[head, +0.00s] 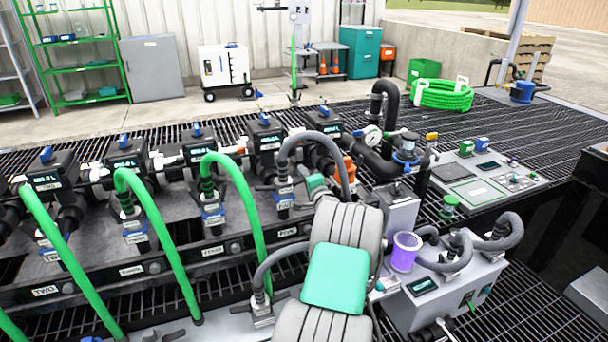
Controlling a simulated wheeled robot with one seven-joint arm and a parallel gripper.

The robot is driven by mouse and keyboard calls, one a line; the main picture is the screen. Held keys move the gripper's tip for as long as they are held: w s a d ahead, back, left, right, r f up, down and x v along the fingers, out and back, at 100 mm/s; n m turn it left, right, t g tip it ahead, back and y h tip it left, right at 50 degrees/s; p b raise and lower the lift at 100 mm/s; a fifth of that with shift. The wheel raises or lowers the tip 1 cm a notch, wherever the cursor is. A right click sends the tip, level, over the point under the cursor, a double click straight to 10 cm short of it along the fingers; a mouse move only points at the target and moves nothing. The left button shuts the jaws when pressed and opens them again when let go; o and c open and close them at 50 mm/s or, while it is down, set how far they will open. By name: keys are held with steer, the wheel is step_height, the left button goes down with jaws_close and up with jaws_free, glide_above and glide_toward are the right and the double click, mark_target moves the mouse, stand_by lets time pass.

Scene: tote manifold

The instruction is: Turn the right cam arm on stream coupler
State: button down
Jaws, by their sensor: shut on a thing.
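A stream coupler (284,190) with a blue band and a pale label hangs upright at the end of a thick grey hose (316,137), right of centre in the head view. My grey arm with its teal cap comes up from the bottom middle. Its wrist bends left toward this coupler. My gripper (302,190) is small and partly hidden by the wrist, at the right side of the coupler. It is shut on what appears to be the right cam arm, which is too small and covered to see clearly. I cannot tell the cam arm's angle.
Green hoses (238,190) arch up in front of the black valve row (190,150) on the left. A grey box with a purple cup (406,252) and a control panel (485,183) stand to the right.

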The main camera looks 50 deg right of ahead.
steer(key=shift+w+a, duration=0.1)
steer(key=shift+a, duration=0.1)
steer(key=shift+b, duration=0.35)
steer(key=a+r+n+b, duration=0.1)
steer(key=n+b, duration=0.3)
steer(key=w+r+n+b, duration=0.1)
steer(key=n+b, duration=0.2)
steer(key=n, duration=0.1)
steer(key=a+r+n+b, duration=0.1)
steer(key=n+b, duration=0.2)
steer(key=b, duration=0.1)
steer(key=shift+w+a+n+b, duration=0.2)
steer(key=shift+a+n+b, duration=0.1)
steer(key=shift+n, duration=0.1)
steer(key=c, duration=1.5)
jaws_free()
steer(key=shift+r, duration=0.15)
